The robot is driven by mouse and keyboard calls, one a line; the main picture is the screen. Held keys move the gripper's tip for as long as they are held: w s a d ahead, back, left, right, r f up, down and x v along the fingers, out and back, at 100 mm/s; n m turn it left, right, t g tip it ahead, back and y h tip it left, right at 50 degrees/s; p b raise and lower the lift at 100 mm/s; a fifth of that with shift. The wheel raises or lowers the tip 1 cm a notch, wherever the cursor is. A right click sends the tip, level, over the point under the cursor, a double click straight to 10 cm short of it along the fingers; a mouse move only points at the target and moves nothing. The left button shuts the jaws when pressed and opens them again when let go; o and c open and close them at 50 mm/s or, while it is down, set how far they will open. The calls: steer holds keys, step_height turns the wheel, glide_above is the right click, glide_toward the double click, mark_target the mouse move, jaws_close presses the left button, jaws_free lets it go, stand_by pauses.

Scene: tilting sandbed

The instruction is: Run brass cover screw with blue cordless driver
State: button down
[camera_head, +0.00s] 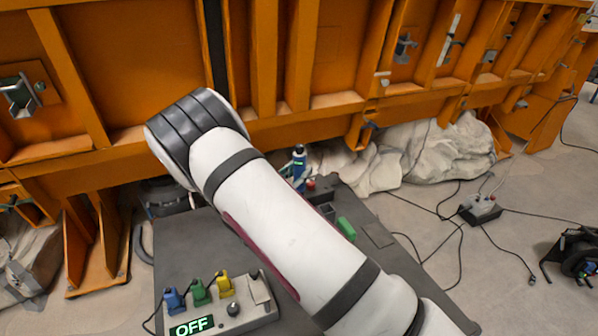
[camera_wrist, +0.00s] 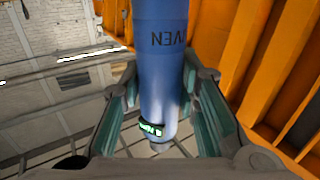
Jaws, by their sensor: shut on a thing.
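In the wrist view, my gripper (camera_wrist: 162,105) has its teal pads on either side of a blue cylindrical body, which I take for the blue cordless driver (camera_wrist: 161,70). It is shut on it. The body carries dark letters, partly cut off, and a small lit green label near its lower end. The driver's top runs out of the picture and its tip is not identifiable. In the head view my arm hides my gripper. A small blue upright thing with a green band (camera_head: 299,160) shows beside my arm; I cannot tell whether it is the same driver. No brass screw is discernible.
An orange steel frame (camera_head: 340,50) spans the back, with clamps on it. A dark bench top (camera_head: 180,255) holds a control box (camera_head: 240,310) reading OFF, with blue, green and yellow plugs, and a green block (camera_head: 346,228). Cables cross the floor at the right, near pale sacks (camera_head: 440,150).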

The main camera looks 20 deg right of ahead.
steer(key=shift+f+b, duration=0.35)
steer(key=shift+f, duration=0.3)
stand_by(1.3)
